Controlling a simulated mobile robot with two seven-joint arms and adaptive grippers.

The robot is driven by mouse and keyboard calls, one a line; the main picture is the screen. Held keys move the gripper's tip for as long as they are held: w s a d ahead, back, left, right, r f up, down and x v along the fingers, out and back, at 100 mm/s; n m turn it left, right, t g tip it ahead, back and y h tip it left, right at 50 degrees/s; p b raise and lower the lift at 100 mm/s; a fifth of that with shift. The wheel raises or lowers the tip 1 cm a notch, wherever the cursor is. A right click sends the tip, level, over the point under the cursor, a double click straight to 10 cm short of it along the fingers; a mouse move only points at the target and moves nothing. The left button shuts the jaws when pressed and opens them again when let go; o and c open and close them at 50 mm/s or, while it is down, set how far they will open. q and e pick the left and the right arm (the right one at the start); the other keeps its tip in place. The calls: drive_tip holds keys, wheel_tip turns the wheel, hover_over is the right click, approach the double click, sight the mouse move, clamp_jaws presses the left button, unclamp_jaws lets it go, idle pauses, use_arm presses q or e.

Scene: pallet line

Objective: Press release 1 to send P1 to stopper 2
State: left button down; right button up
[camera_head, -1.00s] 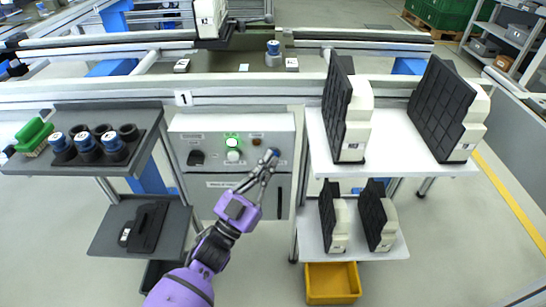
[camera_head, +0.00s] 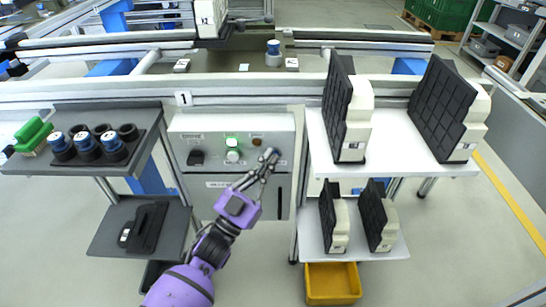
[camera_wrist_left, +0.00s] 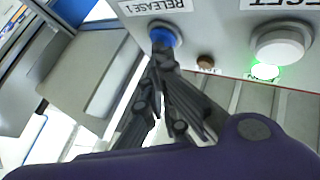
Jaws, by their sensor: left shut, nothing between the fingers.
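My left gripper (camera_head: 270,155) is shut and empty at the right part of the control panel (camera_head: 205,124). In the left wrist view its fingertips (camera_wrist_left: 162,48) are at the blue button (camera_wrist_left: 163,33) under the label RELEASE 1 and overlap its lower part. I cannot tell whether the button is pressed in. In the head view the fingers hide this button. On the line behind the panel, a grey piece with a blue top (camera_head: 273,54) stands on a dark surface; no P1 label is readable. My right gripper is not in view.
A lit green lamp (camera_head: 231,142), a white button (camera_head: 233,156) and a black knob (camera_head: 196,157) sit on the panel. A shelf of dark cups (camera_head: 102,130) stands left. White shelves with black-and-white parts (camera_head: 347,115) stand right, above a yellow bin (camera_head: 333,282).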

use_arm(q)
drive_tip(key=shift+s+p, duration=0.45)
drive_tip(key=shift+s, duration=0.45)
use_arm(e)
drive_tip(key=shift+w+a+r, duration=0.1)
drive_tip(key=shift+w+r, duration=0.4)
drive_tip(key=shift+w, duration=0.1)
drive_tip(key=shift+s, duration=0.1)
